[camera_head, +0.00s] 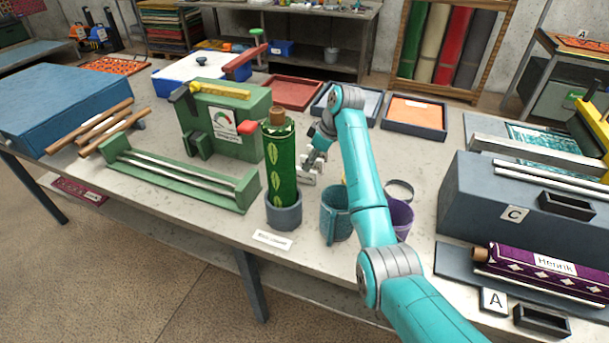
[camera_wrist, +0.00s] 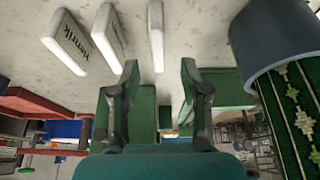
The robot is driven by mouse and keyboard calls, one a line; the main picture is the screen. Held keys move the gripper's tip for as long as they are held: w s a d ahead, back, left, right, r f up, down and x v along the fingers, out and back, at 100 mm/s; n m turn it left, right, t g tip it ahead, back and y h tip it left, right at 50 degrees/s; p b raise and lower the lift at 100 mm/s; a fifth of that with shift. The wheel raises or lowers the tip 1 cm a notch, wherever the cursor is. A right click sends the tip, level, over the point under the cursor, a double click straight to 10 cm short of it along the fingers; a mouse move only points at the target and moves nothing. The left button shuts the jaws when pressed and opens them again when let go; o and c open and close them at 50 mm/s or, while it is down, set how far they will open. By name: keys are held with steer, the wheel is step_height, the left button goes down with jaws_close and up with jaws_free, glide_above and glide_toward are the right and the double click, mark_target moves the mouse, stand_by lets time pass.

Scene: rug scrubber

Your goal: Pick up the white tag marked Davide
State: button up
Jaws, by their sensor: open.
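Three white tags stand in a row on the tabletop in the wrist view. The left one (camera_wrist: 66,42) reads Henrik. The middle tag (camera_wrist: 108,34) has dark writing I cannot read. The right tag (camera_wrist: 156,36) is seen nearly edge-on, its writing hidden. I cannot tell which is Davide. My gripper (camera_wrist: 160,82) is open, its two fingers apart with nothing between them. The right tag lies just beyond the fingertips, roughly in line with the gap. In the head view my gripper (camera_head: 313,160) is behind the green roll, with a white tag (camera_head: 306,179) just below it.
A green patterned roll (camera_head: 281,160) stands in a grey pot (camera_head: 284,216), close on the right in the wrist view. A teal cup (camera_head: 335,222) and a purple cup (camera_head: 400,217) stand beside my arm. A green gauge machine (camera_head: 228,108) is at left.

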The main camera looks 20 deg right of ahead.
mark_target(305, 175)
steer(key=shift+x, duration=2.7)
steer(key=shift+w+d, duration=0.1)
jaws_close()
